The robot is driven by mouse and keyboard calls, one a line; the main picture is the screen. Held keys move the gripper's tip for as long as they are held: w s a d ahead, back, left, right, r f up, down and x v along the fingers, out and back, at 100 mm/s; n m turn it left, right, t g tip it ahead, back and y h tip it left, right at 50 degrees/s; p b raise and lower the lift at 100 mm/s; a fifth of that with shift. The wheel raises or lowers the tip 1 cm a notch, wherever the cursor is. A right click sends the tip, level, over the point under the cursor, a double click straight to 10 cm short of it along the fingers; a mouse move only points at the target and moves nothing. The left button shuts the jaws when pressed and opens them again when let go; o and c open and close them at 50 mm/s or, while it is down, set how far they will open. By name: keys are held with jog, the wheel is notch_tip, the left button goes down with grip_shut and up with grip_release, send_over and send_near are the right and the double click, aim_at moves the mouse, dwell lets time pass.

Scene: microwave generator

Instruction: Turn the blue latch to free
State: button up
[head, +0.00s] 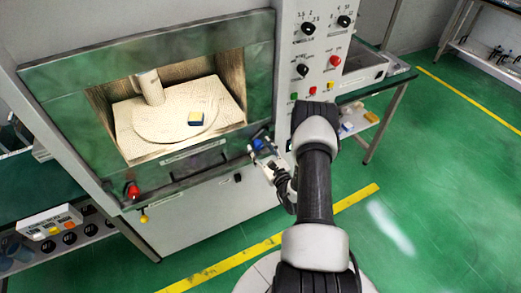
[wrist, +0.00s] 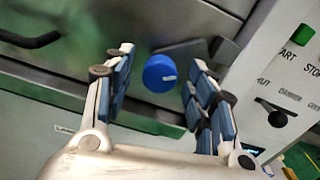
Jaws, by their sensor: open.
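The blue latch (wrist: 160,74) is a round blue knob with a short pale mark on its right side, on the metal front of the machine. In the head view the blue latch (head: 258,144) sits at the lower right of the microwave front, partly hidden by my gripper. My gripper (wrist: 154,72) is open, with its blue-padded fingers on either side of the knob. In the wrist view a gap shows between the knob and each finger. My gripper also shows in the head view (head: 266,155), close against the front.
A red knob (head: 132,191) is at the front's lower left. The chamber holds a round plate (head: 160,128) and a blue-and-yellow block (head: 196,118). A control panel (head: 318,45) with dials and buttons stands right of the chamber. A dark handle (wrist: 30,40) is at the wrist view's left.

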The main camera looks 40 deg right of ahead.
jog(key=shift+w, duration=0.35)
jog(key=shift+c, duration=0.2)
jog(key=c, duration=1)
